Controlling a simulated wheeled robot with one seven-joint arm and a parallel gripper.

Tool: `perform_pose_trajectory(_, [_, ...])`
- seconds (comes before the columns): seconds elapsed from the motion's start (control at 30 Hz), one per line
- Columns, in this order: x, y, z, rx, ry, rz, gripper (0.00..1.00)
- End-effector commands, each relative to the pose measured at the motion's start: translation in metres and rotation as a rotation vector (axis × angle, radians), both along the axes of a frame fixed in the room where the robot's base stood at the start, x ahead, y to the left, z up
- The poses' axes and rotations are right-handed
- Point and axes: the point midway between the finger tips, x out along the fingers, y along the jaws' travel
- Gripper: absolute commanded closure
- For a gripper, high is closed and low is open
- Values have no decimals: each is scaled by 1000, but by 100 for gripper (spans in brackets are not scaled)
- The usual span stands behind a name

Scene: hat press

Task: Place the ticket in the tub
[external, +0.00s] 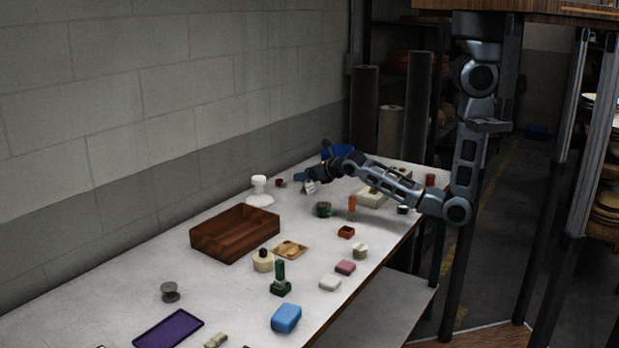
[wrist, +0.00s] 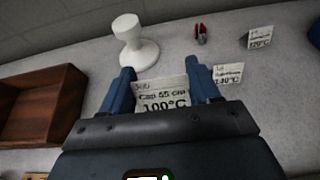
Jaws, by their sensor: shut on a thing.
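My gripper (wrist: 159,68) has its two blue fingers on either side of a white ticket (wrist: 162,98) and is shut on it. A blue edge (wrist: 316,34) shows at the right of the wrist view. The ticket is apart from it.
Two other tickets, one marked 120°C (wrist: 260,37) and one 140°C (wrist: 228,74), stand to the right. A white pedestal (wrist: 134,45) and a small red object (wrist: 201,33) are ahead. A brown wooden box (external: 235,234) lies left of my gripper, and several small items cover the table.

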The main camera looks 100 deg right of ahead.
Motion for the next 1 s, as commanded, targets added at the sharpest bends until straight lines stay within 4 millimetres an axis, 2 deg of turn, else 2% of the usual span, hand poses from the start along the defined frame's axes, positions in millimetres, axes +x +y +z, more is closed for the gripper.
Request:
perform_pose_trajectory(0.27, [-12, -11, 8, 0, 0, -5, 66])
perform_pose_trajectory(0.37, [-15, -24, 8, 0, 0, -37, 66])
perform_pose_trajectory(0.47, [-23, -52, 6, 1, 2, -107, 66])
perform_pose_trajectory(0.67, [-62, -137, 11, 6, 5, -329, 66])
perform_pose_trajectory(0.87, [-121, -216, 25, 7, 10, -554, 66])
perform_pose_trajectory(1.0, [-171, -263, 38, 8, 11, -706, 66])
